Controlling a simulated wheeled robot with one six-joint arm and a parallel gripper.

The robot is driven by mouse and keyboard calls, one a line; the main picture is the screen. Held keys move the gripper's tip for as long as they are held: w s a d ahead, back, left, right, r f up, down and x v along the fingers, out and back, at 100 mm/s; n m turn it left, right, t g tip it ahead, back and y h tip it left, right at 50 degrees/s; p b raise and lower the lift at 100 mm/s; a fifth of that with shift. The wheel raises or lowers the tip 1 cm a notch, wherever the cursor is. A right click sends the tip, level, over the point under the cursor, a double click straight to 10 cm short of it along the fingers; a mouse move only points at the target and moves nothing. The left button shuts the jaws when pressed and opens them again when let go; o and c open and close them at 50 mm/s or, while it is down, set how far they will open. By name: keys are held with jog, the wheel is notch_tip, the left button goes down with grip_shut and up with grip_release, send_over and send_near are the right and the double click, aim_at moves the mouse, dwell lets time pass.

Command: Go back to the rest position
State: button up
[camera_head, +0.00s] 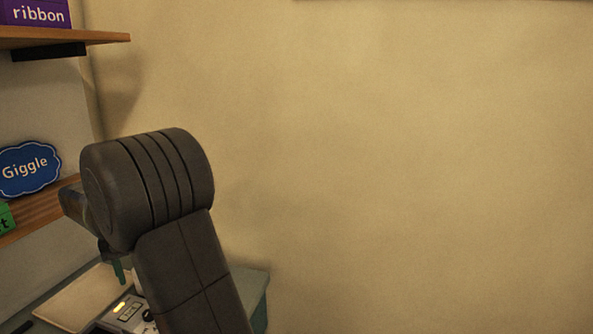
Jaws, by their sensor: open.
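My dark grey arm rises from the bottom of the head view and bends at a thick ribbed joint left of the middle. My gripper (117,268) shows only in a small part behind the arm, at the lower left above the counter. Its jaws are open, and nothing is seen held in the visible part. Most of the gripper is hidden by my own arm.
A teal counter (256,284) bears a pale board (75,302) and a device with a lit display (126,310), partly behind my arm. An upper shelf (88,37) holds a purple "ribbon" box (36,13). A lower shelf (45,207) has a blue "Giggle" sign (28,169). Bare wall fills the right.

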notch_tip(320, 180, down, 12)
jog(key=shift+p, duration=0.3)
jog(key=shift+n, duration=0.3)
jog(key=n, duration=0.3)
jog(key=shift+n, duration=0.4)
jog(key=n, duration=1)
jog(key=shift+n, duration=0.3)
jog(key=n, duration=0.4)
jog(key=shift+n, duration=0.3)
jog(key=shift+s+d, duration=0.1)
